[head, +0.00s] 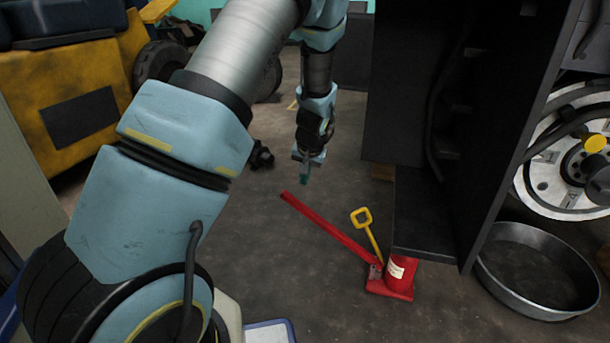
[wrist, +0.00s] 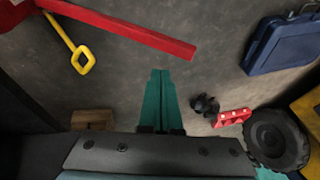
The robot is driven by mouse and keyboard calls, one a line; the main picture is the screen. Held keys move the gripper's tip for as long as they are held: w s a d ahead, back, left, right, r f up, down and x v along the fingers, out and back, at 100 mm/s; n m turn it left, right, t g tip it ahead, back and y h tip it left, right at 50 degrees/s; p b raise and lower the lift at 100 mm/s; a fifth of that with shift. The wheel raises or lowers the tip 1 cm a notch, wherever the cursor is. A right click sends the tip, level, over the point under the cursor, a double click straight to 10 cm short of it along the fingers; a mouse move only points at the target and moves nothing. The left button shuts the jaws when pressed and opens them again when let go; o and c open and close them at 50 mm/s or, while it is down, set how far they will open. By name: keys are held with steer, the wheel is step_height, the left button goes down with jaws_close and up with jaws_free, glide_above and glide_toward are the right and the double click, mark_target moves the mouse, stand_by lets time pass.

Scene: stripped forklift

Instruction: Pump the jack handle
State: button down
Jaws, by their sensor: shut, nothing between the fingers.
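The red jack (head: 398,277) stands on the floor under the edge of a black metal frame. Its long red handle (head: 328,228) slants up and to the left from the jack; it also shows in the wrist view (wrist: 130,30), where its free end lies beyond my fingertips. A yellow-handled tool (head: 366,228) rises beside the handle, and shows in the wrist view (wrist: 76,50). My gripper (head: 304,180) is shut and empty, its teal fingers (wrist: 161,74) pointing down. It appears apart from the handle, near and above its free end.
The black frame (head: 422,215) stands right of my gripper. A round metal pan (head: 535,270) and a white wheel (head: 560,150) are at the right. A wooden block (wrist: 92,119), a blue case (wrist: 283,40) and a tyre (wrist: 276,140) show in the wrist view.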

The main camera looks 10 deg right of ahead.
mark_target(295, 198)
steer(key=b+x, duration=0.1)
steer(key=x, duration=0.2)
steer(key=a+b+x, duration=0.1)
steer(key=x, duration=0.2)
steer(key=shift+s+a, duration=0.1)
steer(key=shift+a, duration=0.05)
steer(key=shift+a+f+b, duration=0.25)
steer(key=shift+f+b, duration=0.05)
steer(key=shift+b, duration=0.05)
steer(key=shift+w+a, duration=0.1)
steer(key=shift+w, duration=0.15)
